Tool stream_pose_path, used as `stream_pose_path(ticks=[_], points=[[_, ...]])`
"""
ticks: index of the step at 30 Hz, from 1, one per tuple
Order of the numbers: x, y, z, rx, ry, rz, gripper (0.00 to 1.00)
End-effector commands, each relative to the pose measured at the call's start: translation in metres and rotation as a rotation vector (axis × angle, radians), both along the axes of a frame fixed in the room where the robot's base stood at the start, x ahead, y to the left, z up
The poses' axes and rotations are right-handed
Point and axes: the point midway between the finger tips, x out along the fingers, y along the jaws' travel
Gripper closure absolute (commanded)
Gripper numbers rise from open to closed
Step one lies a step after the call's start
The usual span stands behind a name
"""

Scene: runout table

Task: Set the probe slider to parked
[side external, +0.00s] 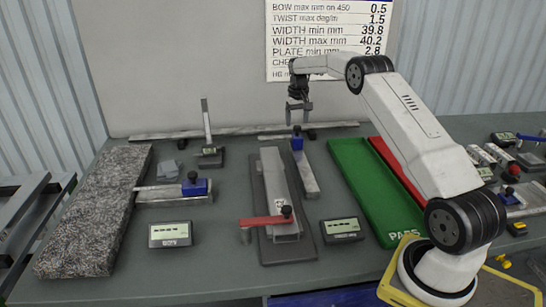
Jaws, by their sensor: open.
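My gripper (299,113) is open and empty, pointing down at the back of the table, above and near a blue block (297,144) on a narrow metal rail (306,176). Contact cannot be told. A second blue block (195,187) with a dark knob sits on a metal rail (160,195) beside the granite slab. A red arm (265,221) with a dark knob lies across the front of a metal channel (275,180) on a grey plate. Which of these is the probe slider, and its marked positions, cannot be read.
The granite slab (95,215) lies at the left. Two small displays (170,234) (342,230) stand near the front. A green tray (365,180) and a red tray (398,168) lie at the right. An upright stand (207,135) is at the back. A limits sheet (325,35) hangs behind.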

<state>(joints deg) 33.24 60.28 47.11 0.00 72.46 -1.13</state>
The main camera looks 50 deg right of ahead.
Motion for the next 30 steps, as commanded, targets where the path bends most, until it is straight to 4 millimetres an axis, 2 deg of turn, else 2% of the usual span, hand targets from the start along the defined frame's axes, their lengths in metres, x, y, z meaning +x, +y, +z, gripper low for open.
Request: stream_pose_path(ticks=[9,15,30], points=[[0.000,0.000,0.042,-0.002,-0.003,0.000,0.22],[0.000,0.000,0.059,-0.002,-0.003,0.000,0.22],[0.000,0.001,0.063,-0.002,-0.003,0.002,0.22]])
